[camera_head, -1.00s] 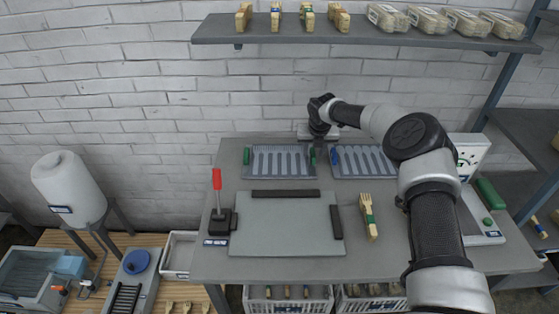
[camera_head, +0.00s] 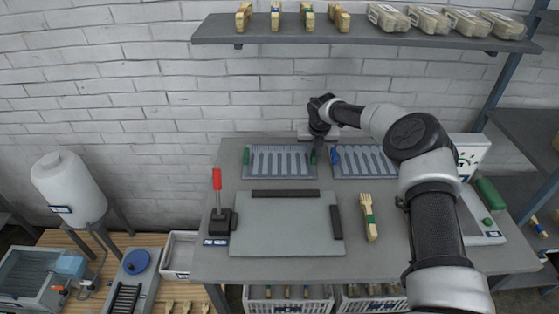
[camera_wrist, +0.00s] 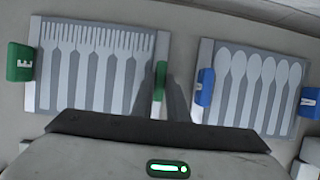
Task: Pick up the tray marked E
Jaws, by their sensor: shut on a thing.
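The tray marked E (camera_head: 283,162) is grey, with fork-shaped recesses, and lies at the back of the workbench. In the wrist view the tray (camera_wrist: 100,64) has a green handle with a white E (camera_wrist: 20,62) at its left end and another green handle (camera_wrist: 160,78) at its right end. My gripper (camera_head: 317,155) is at this right end, shut on the green handle. In the wrist view my gripper (camera_wrist: 170,92) partly hides the handle and the tray's near edge. I see no clear gap under the tray.
A similar tray with spoon shapes and blue handles (camera_head: 364,162) lies close to the right. A grey board with black bars (camera_head: 285,225), a red-handled lever (camera_head: 217,200) and wooden forks (camera_head: 368,217) are in front. A shelf (camera_head: 360,36) hangs above.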

